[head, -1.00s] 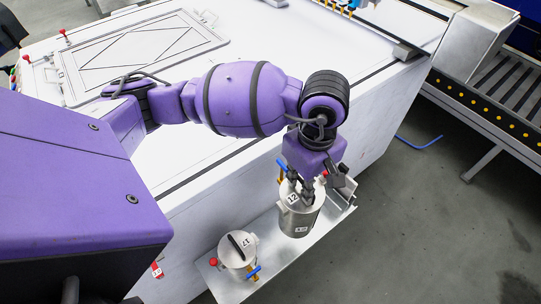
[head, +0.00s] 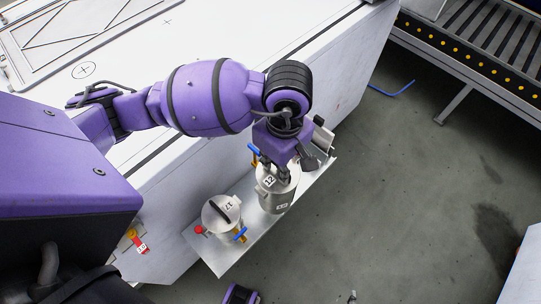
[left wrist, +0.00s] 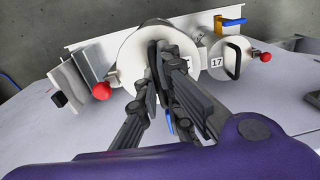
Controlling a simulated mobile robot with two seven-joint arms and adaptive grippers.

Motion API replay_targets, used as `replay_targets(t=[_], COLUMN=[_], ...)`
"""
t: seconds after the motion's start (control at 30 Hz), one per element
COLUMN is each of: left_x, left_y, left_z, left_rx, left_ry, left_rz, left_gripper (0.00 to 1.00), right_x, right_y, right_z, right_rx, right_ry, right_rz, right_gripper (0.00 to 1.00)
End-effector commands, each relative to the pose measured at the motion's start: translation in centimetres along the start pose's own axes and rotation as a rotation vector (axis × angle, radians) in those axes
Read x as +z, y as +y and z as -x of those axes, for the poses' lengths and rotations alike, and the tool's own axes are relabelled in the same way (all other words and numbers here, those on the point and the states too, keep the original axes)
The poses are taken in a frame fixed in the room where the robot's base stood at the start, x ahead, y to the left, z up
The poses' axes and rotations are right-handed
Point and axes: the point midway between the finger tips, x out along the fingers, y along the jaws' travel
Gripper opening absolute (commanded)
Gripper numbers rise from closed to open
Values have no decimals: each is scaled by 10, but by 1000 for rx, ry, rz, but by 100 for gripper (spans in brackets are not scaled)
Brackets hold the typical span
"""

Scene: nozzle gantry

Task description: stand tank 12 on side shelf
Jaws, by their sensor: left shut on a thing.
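Tank 12 (head: 278,197) is a silver canister with a number 12 on its lid and a blue lever. My left gripper (head: 284,170) is shut on its top and holds it upright over the side shelf (head: 215,257). I cannot tell whether its base touches the shelf. In the left wrist view the fingers (left wrist: 160,65) cover the middle of tank 12's lid (left wrist: 130,48), and a red knob (left wrist: 101,91) shows beside it. My right gripper is not seen clearly in any view.
Tank 17 (head: 220,222) stands on the shelf close beside tank 12, with a black handle, red knob and blue lever; it also shows in the left wrist view (left wrist: 222,62). A grey bracket (head: 322,138) is at the shelf's far end. The white bench (head: 190,215) borders the shelf.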

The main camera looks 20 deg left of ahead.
Motion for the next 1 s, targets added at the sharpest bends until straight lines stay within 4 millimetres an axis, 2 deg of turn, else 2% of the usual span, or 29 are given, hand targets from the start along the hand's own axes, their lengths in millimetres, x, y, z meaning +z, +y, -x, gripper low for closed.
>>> replay_targets(t=[0.27, 0.5, 0.7, 0.87, 1.0], left_x=[-32, -50, -58, -60, -62], left_y=[47, 74, 86, 90, 93], left_z=[-19, -54, -70, -74, -86], left_rx=[4, 3, 5, 5, 4], left_ry=[-2, -4, -3, -2, -3], left_rz=[3, 1, -1, -2, -1], left_gripper=[0, 0, 0, 0, 0], right_x=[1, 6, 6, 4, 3], right_y=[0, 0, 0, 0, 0], right_z=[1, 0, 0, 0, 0], right_rx=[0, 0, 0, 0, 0], right_ry=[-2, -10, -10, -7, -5], right_rz=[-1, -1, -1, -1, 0], right_gripper=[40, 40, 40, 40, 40])
